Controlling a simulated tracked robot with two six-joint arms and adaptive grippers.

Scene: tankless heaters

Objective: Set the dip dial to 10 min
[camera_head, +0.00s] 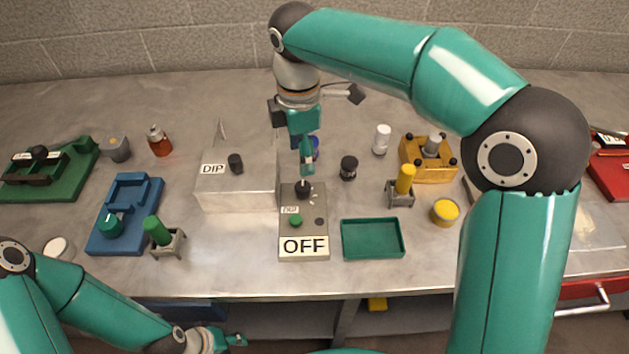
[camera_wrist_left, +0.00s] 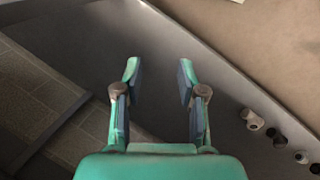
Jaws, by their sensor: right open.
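A sloped grey control panel (camera_head: 314,232) stands at the middle of the bench, with a large OFF sign on its front. A black dial (camera_head: 302,187) sits near its top, with small white marks beside it that are too small to read. A small label and a green button (camera_head: 296,220) are below the dial. My right gripper (camera_head: 306,172) is open, pointing down just above the dial; whether it touches the dial is unclear. My left gripper (camera_head: 228,341) is low at the front, below the bench edge; the left wrist view shows its fingers (camera_wrist_left: 158,78) apart and empty.
A grey metal box (camera_head: 240,193) labelled DIP, with a black knob (camera_head: 235,163), stands left of the panel. A green tray (camera_head: 372,240) and a yellow-topped stand (camera_head: 402,185) are to the right. A blue fixture (camera_head: 128,205) is at left.

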